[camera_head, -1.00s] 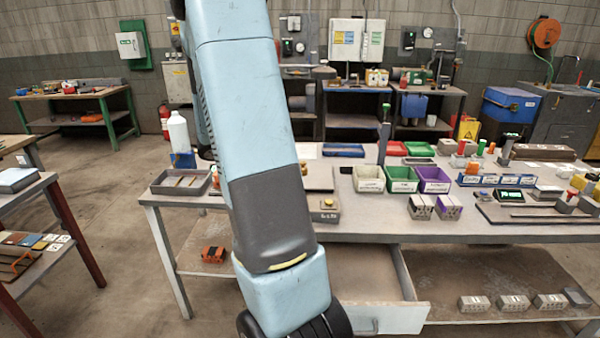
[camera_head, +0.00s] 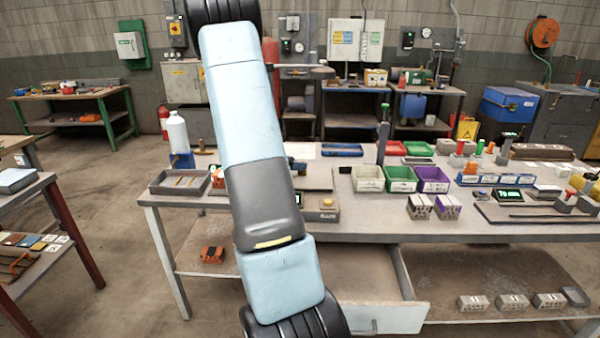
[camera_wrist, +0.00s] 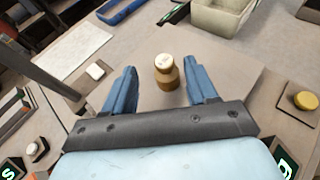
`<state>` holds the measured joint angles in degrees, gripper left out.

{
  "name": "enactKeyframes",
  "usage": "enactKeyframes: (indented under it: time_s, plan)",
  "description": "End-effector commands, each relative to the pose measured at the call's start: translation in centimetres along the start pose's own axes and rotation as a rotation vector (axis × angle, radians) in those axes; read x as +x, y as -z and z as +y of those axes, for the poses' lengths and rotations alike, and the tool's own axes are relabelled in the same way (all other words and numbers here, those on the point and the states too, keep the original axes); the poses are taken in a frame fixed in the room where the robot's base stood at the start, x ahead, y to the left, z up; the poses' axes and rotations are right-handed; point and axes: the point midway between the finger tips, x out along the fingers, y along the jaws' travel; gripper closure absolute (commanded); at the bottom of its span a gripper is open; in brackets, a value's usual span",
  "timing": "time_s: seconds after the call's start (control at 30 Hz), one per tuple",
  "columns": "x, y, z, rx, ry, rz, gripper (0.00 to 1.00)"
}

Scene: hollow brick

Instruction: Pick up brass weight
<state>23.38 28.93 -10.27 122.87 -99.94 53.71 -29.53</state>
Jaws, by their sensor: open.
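The brass weight (camera_wrist: 166,82) shows in the wrist view as a short, stepped brass-coloured piece with a pale, marked top. It stands upright on a flat brown-grey surface (camera_wrist: 225,70). My gripper (camera_wrist: 162,72) is open, with one blue finger on either side of the weight in the picture. Clear gaps show between both fingers and the weight, and nothing is held. I cannot tell how far the fingertips are above the surface. In the head view my arm crosses the bench and hides my gripper; I cannot make out the weight there for sure.
In the wrist view, a pale bin (camera_wrist: 222,18) stands at the top right, a yellow-knobbed box (camera_wrist: 304,101) at the right, and a dark post (camera_wrist: 45,78) at the left. The workbench (camera_head: 400,229) has an open drawer (camera_head: 370,317).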

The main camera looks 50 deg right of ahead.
Motion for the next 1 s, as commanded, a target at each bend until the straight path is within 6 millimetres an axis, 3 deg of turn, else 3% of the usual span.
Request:
enactKeyframes:
  time_s: [0.23, 0.53, 0.8, 1.0]
  plan:
    - [1.2, 0.0, -0.2, 0.001, 0.001, -0.001, 0.43]
    - [5.0, 0.0, -0.6, 0.001, 0.0, 0.0, 0.43]
    - [5.4, 0.0, -0.6, 0.0, -0.001, 0.0, 0.43]
    - [5.3, 0.0, -0.6, 0.0, -0.001, 0.0, 0.61]
